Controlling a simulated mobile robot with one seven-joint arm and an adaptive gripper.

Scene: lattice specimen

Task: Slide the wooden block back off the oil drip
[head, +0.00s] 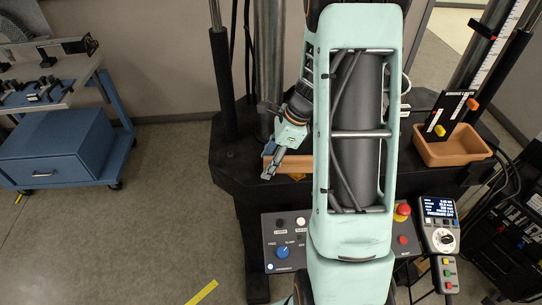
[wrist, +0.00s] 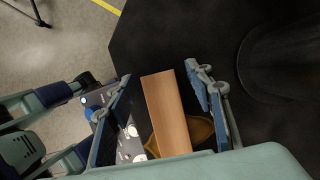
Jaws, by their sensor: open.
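The wooden block (wrist: 168,112) is a long, light brown bar on the dark bench surface in the wrist view. A dark amber patch (wrist: 202,132), which looks like the oil drip, shows beside and partly behind the block's lower right side. My gripper (wrist: 158,72) is open, with one finger on each side of the block and visible gaps on both sides. I cannot tell how far above the bench the fingers are. In the head view my gripper (head: 267,176) points down at the bench's front left; my arm hides much of that area.
The black bench (head: 232,165) carries a terracotta tray (head: 455,150) at right. A control panel (head: 285,235) with knobs and buttons lies along the front. A handheld display unit (head: 438,225) hangs at front right. A blue cabinet (head: 65,150) stands apart at left.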

